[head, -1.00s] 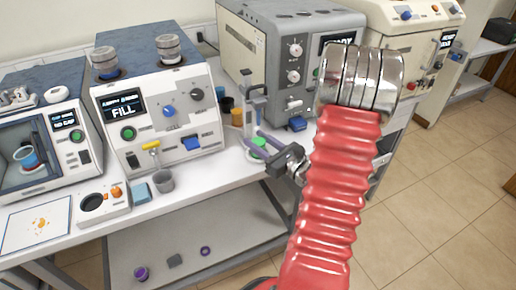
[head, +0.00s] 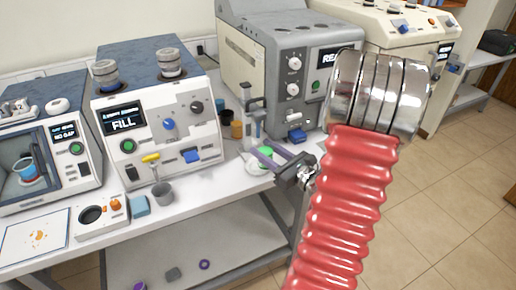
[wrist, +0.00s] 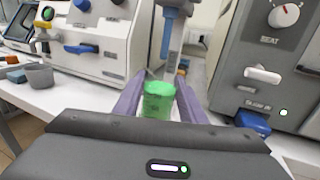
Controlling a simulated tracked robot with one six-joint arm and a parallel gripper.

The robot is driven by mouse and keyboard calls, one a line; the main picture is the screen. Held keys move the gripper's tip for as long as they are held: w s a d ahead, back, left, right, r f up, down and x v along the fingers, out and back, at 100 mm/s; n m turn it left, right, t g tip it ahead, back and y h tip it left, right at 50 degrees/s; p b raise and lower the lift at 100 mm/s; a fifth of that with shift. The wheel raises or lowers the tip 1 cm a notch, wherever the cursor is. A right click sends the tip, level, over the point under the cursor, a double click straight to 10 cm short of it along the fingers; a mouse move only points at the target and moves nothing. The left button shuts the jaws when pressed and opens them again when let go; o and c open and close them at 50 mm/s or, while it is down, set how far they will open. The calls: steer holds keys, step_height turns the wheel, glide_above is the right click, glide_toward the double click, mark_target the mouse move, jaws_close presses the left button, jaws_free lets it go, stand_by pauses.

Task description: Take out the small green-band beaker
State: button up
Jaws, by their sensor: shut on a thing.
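The small green-band beaker (head: 266,153) is between the purple fingers of my gripper (head: 264,155), at the stand with a grey upright on the bench. In the wrist view the green beaker (wrist: 158,101) sits upright between both fingers, and my gripper (wrist: 160,105) is shut on it. A blue rod (wrist: 168,35) of the stand hangs just behind and above the beaker. The stand's pale round base (head: 256,166) shows below the beaker in the head view. I cannot tell whether the beaker touches that base.
A machine reading FILL (head: 157,125) stands left of the stand, and a grey oven-like machine (head: 290,65) stands close behind it to the right. Dark and orange cups (head: 236,129) stand just behind. A grey cup (head: 162,193) is at the bench's front. The floor at right is clear.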

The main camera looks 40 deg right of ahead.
steer(key=s, duration=1.4)
steer(key=shift+s+d, duration=0.2)
steer(key=shift+s, duration=0.1)
steer(key=shift+s, duration=0.1)
